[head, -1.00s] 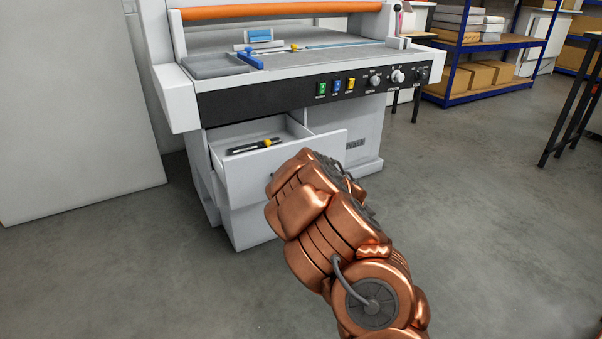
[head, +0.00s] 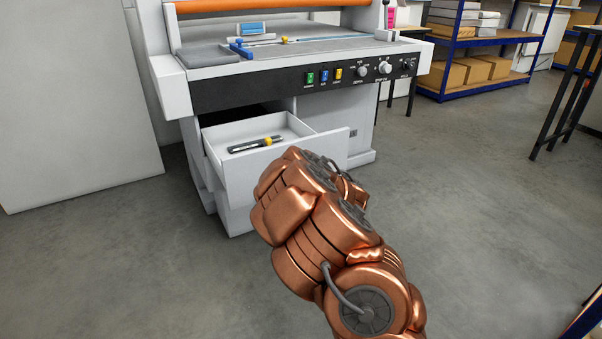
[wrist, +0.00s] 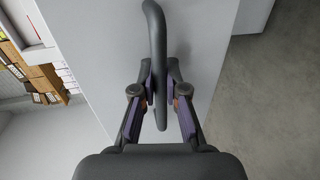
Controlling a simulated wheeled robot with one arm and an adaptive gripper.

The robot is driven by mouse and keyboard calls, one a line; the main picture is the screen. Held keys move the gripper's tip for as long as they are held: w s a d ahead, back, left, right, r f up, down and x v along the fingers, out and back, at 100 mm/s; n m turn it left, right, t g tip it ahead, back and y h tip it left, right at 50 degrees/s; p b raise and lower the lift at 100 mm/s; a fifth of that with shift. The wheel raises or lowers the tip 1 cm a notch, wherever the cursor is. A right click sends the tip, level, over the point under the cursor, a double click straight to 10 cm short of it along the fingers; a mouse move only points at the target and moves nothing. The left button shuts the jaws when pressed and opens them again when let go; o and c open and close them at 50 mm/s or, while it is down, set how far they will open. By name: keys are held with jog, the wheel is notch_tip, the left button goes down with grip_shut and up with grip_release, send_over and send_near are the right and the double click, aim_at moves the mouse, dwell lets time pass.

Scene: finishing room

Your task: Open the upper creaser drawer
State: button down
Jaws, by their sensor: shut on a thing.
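The creaser (head: 285,68) stands in the head view with a dark control panel across its front. My copper arm reaches to the drawer front and hides the handle and my gripper there. In the wrist view my gripper (wrist: 160,90) is shut on the dark handle (wrist: 155,40), one finger on each side, close to the pale drawer front (wrist: 100,60).
A large pale panel (head: 75,100) stands on the left. Blue shelving (head: 490,55) with cardboard boxes is at the back right, and a black-legged table (head: 572,90) is at the right. The grey floor (head: 470,200) is clear around the creaser's front and right.

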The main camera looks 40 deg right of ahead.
jog(key=shift+a, duration=0.1)
jog(key=c, duration=1.2)
grip_release()
jog(key=v, duration=0.7)
jog(key=shift+s, duration=0.25)
